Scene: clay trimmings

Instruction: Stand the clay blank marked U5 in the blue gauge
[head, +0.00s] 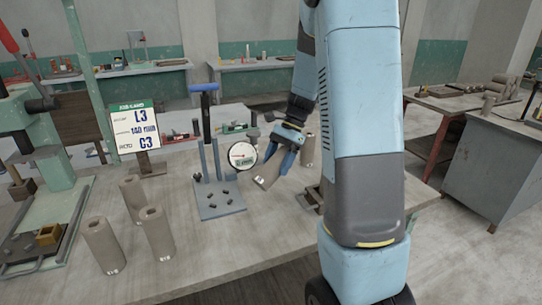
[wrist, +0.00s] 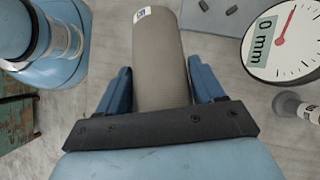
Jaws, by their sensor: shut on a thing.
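My gripper (head: 284,150) is shut on a grey-brown clay blank (head: 267,173), which hangs tilted above the table, right of the gauge. In the wrist view the blank (wrist: 160,65) lies between my blue fingers (wrist: 162,90). A small white and blue label shows near its far end, too small to read, so I cannot tell whether it is U5. The blue gauge (head: 210,160) stands on the table with an upright frame, a T-handle and a flat base. Its round dial (head: 243,156) has a red needle and reads 0 mm in the wrist view (wrist: 285,42).
Several other blanks stand upright at left, including one (head: 103,246) in front and one (head: 157,232) beside it. A job card (head: 137,128) shows L3, 140 mm and C3. A green press (head: 40,150) stands far left.

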